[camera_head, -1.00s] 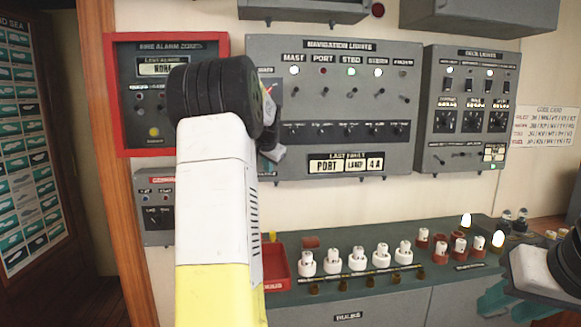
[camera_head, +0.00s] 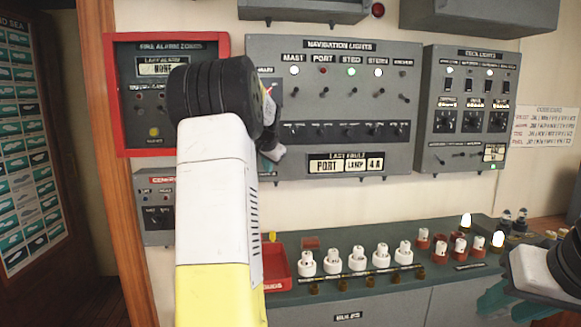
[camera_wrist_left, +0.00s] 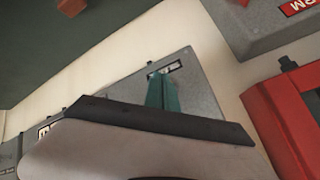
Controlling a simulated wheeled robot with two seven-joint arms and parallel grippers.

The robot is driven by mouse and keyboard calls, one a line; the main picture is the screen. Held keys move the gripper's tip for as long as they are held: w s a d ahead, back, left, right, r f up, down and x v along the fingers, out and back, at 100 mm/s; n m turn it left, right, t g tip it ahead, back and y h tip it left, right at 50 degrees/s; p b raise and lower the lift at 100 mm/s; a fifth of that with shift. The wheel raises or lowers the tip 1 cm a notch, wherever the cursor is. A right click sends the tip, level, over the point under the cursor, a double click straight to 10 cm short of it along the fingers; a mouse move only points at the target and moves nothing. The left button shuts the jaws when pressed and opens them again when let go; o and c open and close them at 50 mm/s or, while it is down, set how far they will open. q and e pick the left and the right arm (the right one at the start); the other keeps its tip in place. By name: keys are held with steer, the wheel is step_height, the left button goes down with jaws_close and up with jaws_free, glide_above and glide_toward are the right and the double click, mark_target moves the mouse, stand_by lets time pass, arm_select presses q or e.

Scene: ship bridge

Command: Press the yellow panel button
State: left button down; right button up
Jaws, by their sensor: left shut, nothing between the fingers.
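The yellow round button (camera_head: 154,132) sits low on the red-framed fire alarm panel (camera_head: 224,42) at the left in the head view. My left arm covers the panel's right part. My left gripper (camera_head: 272,152) is partly hidden behind its own wrist, right of the red panel, by the left edge of the navigation lights panel (camera_head: 335,100). In the left wrist view its teal fingers (camera_wrist_left: 164,92) are together and empty, in front of a grey panel; the yellow button does not show there. My right gripper (camera_head: 508,302) is at the lower right, partly cut off.
A grey counter (camera_head: 400,292) below carries a red tray (camera_head: 278,284), several white bulb holders (camera_head: 357,260) and lit bulbs (camera_head: 498,239). A smaller grey box (camera_head: 154,235) hangs below the red panel. The deck lights panel (camera_head: 470,140) is at the right.

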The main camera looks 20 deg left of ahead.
arm_select(q)
steer(key=shift+w+a, duration=0.2)
steer(key=shift+w, duration=0.1)
steer(key=shift+w+a, duration=0.2)
steer(key=shift+w, duration=0.15)
stand_by(0.7)
stand_by(0.3)
steer(key=shift+s+d, duration=0.4)
steer(key=shift+s, duration=0.3)
steer(key=shift+s+d, duration=0.1)
steer(key=s, duration=0.1)
steer(key=s+d, duration=0.2)
steer(key=s, duration=0.1)
steer(key=shift+d, duration=0.25)
stand_by(0.6)
